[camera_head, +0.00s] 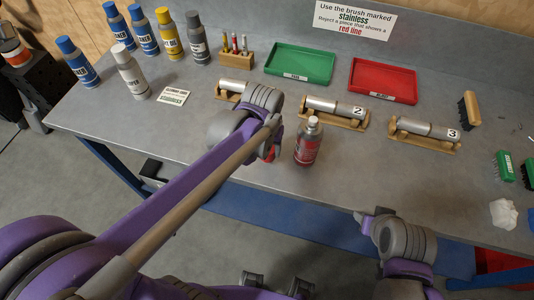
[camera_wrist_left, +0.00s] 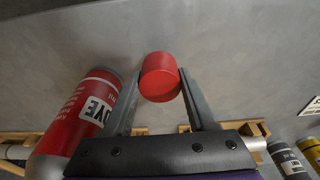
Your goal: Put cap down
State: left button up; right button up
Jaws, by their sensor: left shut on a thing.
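The red cap (camera_wrist_left: 161,77) is between the fingertips of my left gripper (camera_wrist_left: 160,85), which is shut on it. In the head view only a bit of the cap (camera_head: 271,154) shows beside my left arm, over the front part of the bench; I cannot tell whether it touches the top. The red dye bottle (camera_head: 307,143) stands upright without a cap, just right of my left gripper. It also shows close beside a finger in the left wrist view (camera_wrist_left: 80,120). My right gripper (camera_head: 368,219) is at the bench's front edge, away from the cap; its opening is unclear.
Numbered metal tubes lie on wooden cradles (camera_head: 345,124) behind the bottle. A green tray (camera_head: 300,81) and a red tray (camera_head: 382,99) lie at the back. Several bottles stand at left. Bare bench (camera_head: 390,180) lies right of the dye bottle.

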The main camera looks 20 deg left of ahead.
aim_at(267, 155)
pick_arm(q)
jog(key=shift+f, duration=1.5)
jog(key=shift+f, duration=0.15)
jog(key=o, duration=1.3)
